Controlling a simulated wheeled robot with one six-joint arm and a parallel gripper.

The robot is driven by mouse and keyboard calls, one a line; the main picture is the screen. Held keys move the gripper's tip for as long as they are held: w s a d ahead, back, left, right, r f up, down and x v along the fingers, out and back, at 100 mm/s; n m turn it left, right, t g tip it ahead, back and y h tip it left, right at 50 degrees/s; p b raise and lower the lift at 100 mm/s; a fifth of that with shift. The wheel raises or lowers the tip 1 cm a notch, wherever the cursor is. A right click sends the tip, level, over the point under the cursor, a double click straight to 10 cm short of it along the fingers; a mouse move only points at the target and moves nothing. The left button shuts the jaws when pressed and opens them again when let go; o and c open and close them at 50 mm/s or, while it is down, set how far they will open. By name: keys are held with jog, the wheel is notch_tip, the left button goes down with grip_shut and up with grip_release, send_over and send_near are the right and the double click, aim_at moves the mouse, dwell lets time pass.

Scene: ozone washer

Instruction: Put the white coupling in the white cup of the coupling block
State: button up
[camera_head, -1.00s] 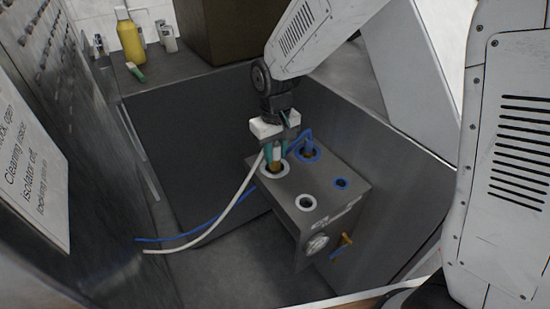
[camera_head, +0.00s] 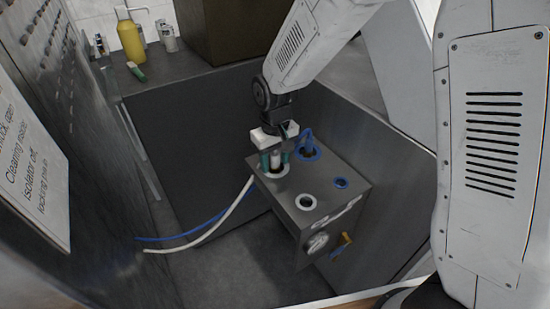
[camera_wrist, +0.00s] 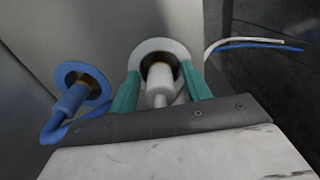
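The white coupling (camera_wrist: 160,82) stands in the white-ringed cup (camera_wrist: 143,50) of the coupling block, with a brass-coloured part at its far end. In the head view the white coupling (camera_head: 276,160) looks upright inside the white ring (camera_head: 274,174). My gripper (camera_head: 275,160) is over this cup, its teal fingers on either side of the coupling. In the wrist view my gripper (camera_wrist: 162,85) shows gaps between the fingers and the coupling, so it is open. The coupling's lower end is hidden. The coupling block (camera_head: 330,178) stands in the grey basin.
A blue coupling (camera_wrist: 72,100) with its blue hose sits in the blue-ringed cup beside my gripper. A smaller white ring (camera_head: 306,202) and blue ring (camera_head: 341,183) lie in the block's top. White hose (camera_head: 222,222) trails left. Basin walls (camera_head: 185,140) surround the block.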

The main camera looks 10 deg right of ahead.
notch_tip(320, 180, up, 12)
jog(key=shift+f, duration=0.15)
jog(key=s+d+r+m, duration=0.2)
jog(key=s+d+r, duration=0.7)
jog(key=s+d, duration=0.25)
jog(key=s+d+m+t, duration=0.1)
jog(key=s+d, duration=0.4)
jog(key=s, duration=1)
jog(key=shift+d+m, duration=0.25)
jog(key=shift+m, duration=0.55)
